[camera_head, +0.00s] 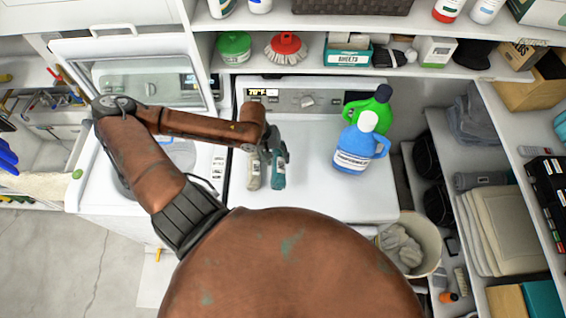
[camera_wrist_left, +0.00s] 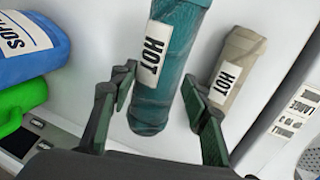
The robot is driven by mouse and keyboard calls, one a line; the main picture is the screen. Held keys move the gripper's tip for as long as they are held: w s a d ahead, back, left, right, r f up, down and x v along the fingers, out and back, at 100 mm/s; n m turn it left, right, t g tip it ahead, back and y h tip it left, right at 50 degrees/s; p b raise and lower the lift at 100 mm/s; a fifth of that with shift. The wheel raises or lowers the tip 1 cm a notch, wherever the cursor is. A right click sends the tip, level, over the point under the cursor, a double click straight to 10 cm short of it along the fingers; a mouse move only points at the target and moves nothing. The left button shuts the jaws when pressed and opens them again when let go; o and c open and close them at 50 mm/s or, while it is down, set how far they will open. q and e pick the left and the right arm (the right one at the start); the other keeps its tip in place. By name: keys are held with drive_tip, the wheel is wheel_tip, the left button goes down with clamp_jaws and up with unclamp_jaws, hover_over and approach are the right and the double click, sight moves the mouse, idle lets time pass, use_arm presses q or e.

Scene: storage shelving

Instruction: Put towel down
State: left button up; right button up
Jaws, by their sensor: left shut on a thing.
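A rolled teal towel (camera_head: 278,173) with a white HOT label is at the top of the white dryer-like machine (camera_head: 310,195). It also shows in the wrist view (camera_wrist_left: 176,60). My left gripper (camera_head: 276,150) is shut on the teal towel, with one finger on each side of the roll. The towel is upright or nearly so; I cannot tell whether its bottom touches the machine top. A rolled beige towel (camera_head: 253,172), also labelled HOT, stands beside it, and it shows at the right in the wrist view (camera_wrist_left: 233,72). My right gripper is not in view.
A blue bottle (camera_head: 352,155) and a green bottle (camera_head: 383,105) stand to the right on the machine. A shelf with boxes (camera_head: 348,52) and a red brush (camera_head: 286,46) overhangs the back. An open-lidded washer (camera_head: 150,85) is at left. The machine's front right is clear.

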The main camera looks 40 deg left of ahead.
sight(277, 151)
use_arm(q)
drive_tip(key=w+f, duration=0.1)
drive_tip(key=f, duration=0.1)
drive_tip(key=w+f, duration=0.2)
drive_tip(key=shift+w+f, duration=0.25)
drive_tip(key=shift+w, duration=0.05)
drive_tip(key=shift+f+p, duration=0.65)
drive_tip(key=shift+f, duration=0.95)
drive_tip(key=o, duration=1.3)
drive_tip(key=shift+f, duration=0.1)
drive_tip(key=b+v, duration=0.1)
drive_tip(key=v, duration=1)
drive_tip(key=shift+a, duration=0.1)
drive_tip(key=shift+r, duration=0.65)
